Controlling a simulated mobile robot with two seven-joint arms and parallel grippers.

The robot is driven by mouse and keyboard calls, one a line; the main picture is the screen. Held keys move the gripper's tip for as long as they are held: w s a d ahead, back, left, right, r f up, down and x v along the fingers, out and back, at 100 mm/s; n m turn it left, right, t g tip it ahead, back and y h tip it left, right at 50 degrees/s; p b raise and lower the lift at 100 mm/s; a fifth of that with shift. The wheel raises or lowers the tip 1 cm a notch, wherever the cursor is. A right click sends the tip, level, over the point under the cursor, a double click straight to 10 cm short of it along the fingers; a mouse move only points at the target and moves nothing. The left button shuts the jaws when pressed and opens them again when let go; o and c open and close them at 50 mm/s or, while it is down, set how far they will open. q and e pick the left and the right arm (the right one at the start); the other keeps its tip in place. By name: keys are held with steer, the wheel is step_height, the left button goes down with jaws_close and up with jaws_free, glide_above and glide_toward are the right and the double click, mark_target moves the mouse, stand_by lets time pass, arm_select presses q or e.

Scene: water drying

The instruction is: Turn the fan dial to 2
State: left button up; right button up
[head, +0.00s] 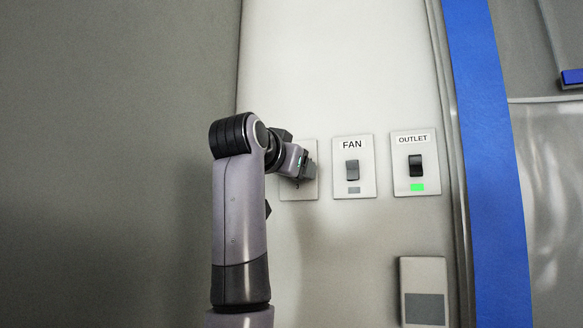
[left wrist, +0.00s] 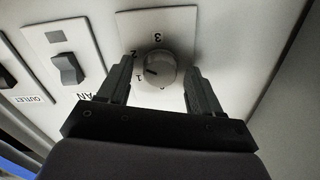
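The fan dial (left wrist: 160,68) is a round pale knob on a wall plate (left wrist: 180,20), with the numbers 1, 2 and 3 around it. Its dark pointer mark appears to point between 1 and 2. My left gripper (left wrist: 161,72) is open, with one finger on each side of the dial; I cannot tell whether they touch it. In the head view my left gripper (head: 305,170) is in front of the plate (head: 297,192) and hides the dial. My right gripper is not in view.
A FAN switch (head: 352,170) with an unlit grey indicator is right of the dial plate. Further right is an OUTLET switch (head: 415,166) with a lit green indicator. A pale box (head: 423,268) is lower on the wall. A blue strip (head: 490,150) runs along the right.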

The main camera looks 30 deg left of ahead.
arm_select(q)
steer(key=b+v, duration=0.2)
steer(key=v, duration=0.5)
steer(key=shift+b, duration=0.35)
stand_by(0.4)
